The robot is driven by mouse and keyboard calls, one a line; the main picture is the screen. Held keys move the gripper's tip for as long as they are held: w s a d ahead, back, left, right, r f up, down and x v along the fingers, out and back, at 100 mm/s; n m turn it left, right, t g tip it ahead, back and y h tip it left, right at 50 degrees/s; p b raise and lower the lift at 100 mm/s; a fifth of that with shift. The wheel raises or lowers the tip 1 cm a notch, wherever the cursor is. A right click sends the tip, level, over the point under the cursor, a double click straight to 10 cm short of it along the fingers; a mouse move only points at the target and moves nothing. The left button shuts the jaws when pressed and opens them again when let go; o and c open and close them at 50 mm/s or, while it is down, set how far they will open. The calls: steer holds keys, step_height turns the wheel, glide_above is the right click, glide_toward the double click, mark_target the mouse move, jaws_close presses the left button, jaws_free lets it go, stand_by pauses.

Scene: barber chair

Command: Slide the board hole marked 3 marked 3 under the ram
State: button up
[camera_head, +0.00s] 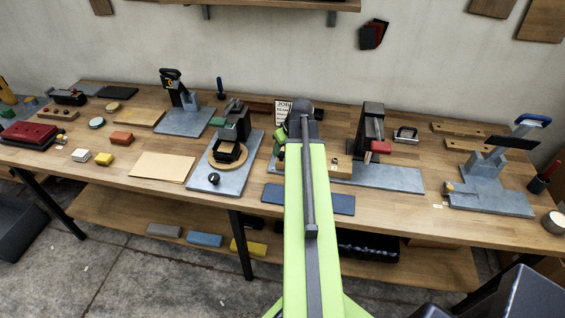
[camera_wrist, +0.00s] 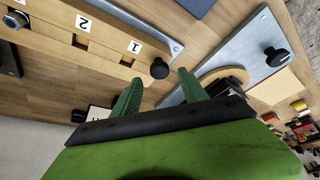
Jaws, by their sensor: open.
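The wooden board (camera_wrist: 75,28) crosses the upper left of the wrist view, with labels 2 and 1 beside its recesses. No label 3 shows there. A black round knob (camera_wrist: 160,68) is at the board's right end. My gripper (camera_wrist: 161,77) is open; its two green fingers appear on either side of the knob, and I cannot tell whether they touch it. In the head view my arm hides most of the board (camera_head: 341,169). The dark press (camera_head: 371,125) with a red handle stands behind the board's right part; its ram tip is unclear.
A grey plate (camera_head: 390,179) extends right of the press. A blue-grey mat (camera_head: 335,203) lies at the bench front. Left is another fixture with a round wooden disc (camera_head: 228,157) and black knob (camera_head: 213,179). Another grey fixture (camera_head: 487,190) stands at right.

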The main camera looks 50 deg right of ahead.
mark_target(281, 153)
steer(key=b+x, duration=0.2)
steer(key=x, duration=0.1)
steer(key=shift+w+f, duration=0.1)
steer(key=shift+f, duration=0.2)
steer(key=shift+r, duration=0.1)
steer(key=shift+c, duration=0.4)
jaws_close()
stand_by(0.6)
